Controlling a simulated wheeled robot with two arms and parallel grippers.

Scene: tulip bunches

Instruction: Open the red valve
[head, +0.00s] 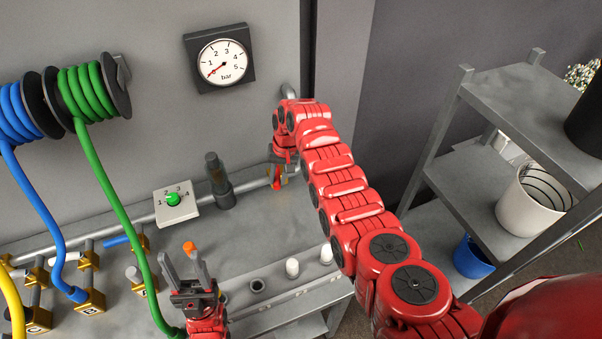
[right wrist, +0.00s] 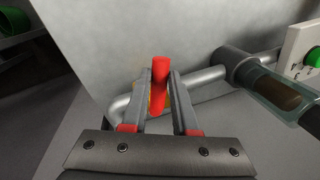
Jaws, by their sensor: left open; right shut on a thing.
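The red valve handle (head: 277,184) is on the pipe along the wall, mostly hidden by my right gripper (head: 280,172) in the head view. In the right wrist view the red handle (right wrist: 160,88) stands upright between the fingers of my right gripper (right wrist: 160,78), which is shut on it. A brass-coloured part shows behind the handle there. My left gripper (head: 186,266) is open and empty, with its fingers pointing up over the bench, left of the valve.
A pressure gauge (head: 222,61) on the wall has its needle at the lower left. A dark cylinder (head: 219,182) and a box with a green knob (head: 174,200) are left of the valve. Blue hose (head: 50,220) and green hose (head: 115,200) hang down left. Shelves (head: 482,182) stand right.

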